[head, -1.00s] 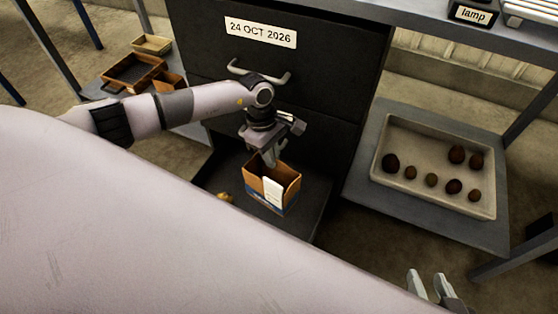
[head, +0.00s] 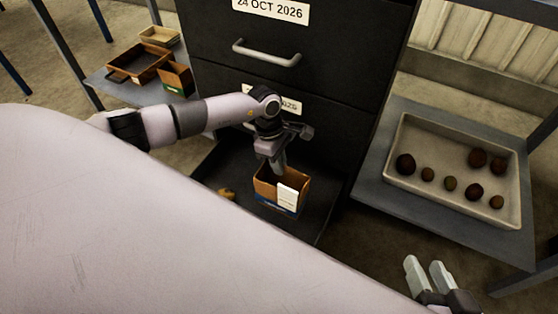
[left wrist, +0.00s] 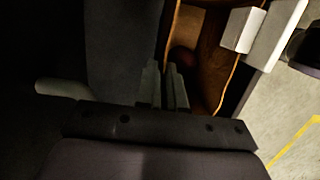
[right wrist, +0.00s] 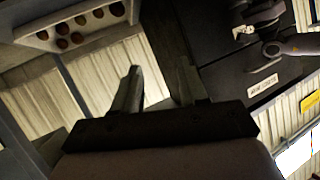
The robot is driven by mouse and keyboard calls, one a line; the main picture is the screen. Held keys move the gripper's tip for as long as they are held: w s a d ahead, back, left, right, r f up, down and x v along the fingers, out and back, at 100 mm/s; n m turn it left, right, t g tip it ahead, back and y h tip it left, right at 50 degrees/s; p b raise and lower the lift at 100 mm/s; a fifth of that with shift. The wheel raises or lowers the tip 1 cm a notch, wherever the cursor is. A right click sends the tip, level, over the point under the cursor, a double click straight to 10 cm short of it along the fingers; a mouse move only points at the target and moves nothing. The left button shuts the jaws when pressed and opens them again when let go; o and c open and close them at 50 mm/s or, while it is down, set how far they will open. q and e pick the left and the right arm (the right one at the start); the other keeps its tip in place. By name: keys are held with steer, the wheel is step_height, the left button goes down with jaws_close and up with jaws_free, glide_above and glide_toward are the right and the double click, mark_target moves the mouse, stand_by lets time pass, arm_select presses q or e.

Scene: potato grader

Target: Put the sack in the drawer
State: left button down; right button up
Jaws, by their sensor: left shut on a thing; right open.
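No sack shape shows; the held thing is an open-topped brown and blue carton (head: 266,188) with a white label. In the left wrist view the fingers (left wrist: 165,85) pinch the wall of the carton (left wrist: 215,60), and a dark round thing (left wrist: 182,58) shows inside. The carton is over or in the open bottom drawer (head: 318,205) of the black cabinet; I cannot tell whether it touches the drawer floor. My right gripper (head: 430,275) is open and empty at the lower right; it also shows in the right wrist view (right wrist: 160,85).
A small yellowish lump (head: 227,193) lies in the drawer, left of the carton. A cabinet handle (head: 267,55) sits above. A pale tray (head: 440,190) with several potatoes stands at right on a grey shelf. Brown boxes (head: 140,63) stand on a shelf at left.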

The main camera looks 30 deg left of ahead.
arm_select(q)
steer(key=shift+a+b+x, duration=0.2)
steer(key=shift+b+x, duration=0.45)
steer(key=shift+x, duration=0.45)
steer(key=shift+b+x, duration=0.65)
steer(key=shift+x, duration=0.2)
steer(key=f+b, duration=0.6)
steer(key=f, duration=0.1)
steer(key=shift+a+f, duration=0.2)
steer(key=shift+f, duration=0.25)
steer(key=shift+a+x, duration=0.2)
steer(key=shift+x, duration=0.8)
arm_select(e)
steer(key=shift+s+d+f+n+t, duration=0.15)
steer(key=shift+d+n+t, duration=0.3)
steer(key=shift+t, duration=0.3)
steer(key=shift+s+d+f+n+t, duration=0.1)
steer(key=shift+d+n+t, duration=0.3)
steer(key=shift+t, duration=0.35)
arm_select(q)
steer(key=c, duration=1.2)
jaws_free()
